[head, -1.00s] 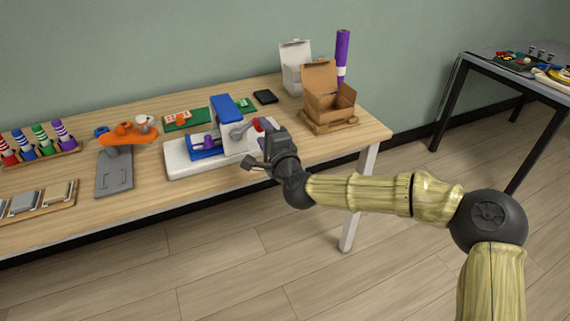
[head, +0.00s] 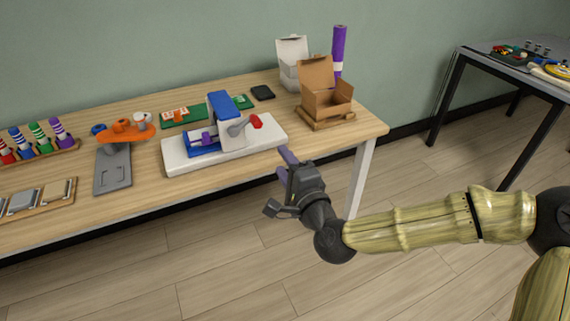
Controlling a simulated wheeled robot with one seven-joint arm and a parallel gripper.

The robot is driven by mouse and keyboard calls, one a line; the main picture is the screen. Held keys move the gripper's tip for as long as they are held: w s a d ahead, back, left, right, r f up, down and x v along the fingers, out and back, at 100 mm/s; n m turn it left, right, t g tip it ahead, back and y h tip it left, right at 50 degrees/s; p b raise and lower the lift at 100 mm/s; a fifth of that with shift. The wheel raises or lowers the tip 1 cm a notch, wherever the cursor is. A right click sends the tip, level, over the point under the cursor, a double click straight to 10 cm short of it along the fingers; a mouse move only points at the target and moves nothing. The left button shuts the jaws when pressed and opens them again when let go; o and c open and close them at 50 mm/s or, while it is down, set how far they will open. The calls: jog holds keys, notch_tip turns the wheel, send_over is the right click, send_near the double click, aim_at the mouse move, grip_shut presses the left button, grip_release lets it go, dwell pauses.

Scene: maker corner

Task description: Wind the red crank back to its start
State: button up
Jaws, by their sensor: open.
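The red crank handle (head: 256,121) sits at the end of a grey crank arm (head: 240,127) on the right side of a small press. The press has a blue frame (head: 219,101) and a purple part (head: 207,138) on a white base (head: 181,160). The crank arm points to the right and slightly up, and nothing touches it. My gripper (head: 284,163) is open and empty, in front of and to the right of the press near the table's front edge. It is clear of the handle.
An orange tool on a grey stand (head: 115,169) is left of the press. An open cardboard box (head: 327,102) stands on the table (head: 240,182) at the right, with a white box (head: 293,75) and purple roll (head: 338,52) behind. A second table (head: 486,66) is at far right.

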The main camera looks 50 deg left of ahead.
jog(key=shift+c, duration=0.3)
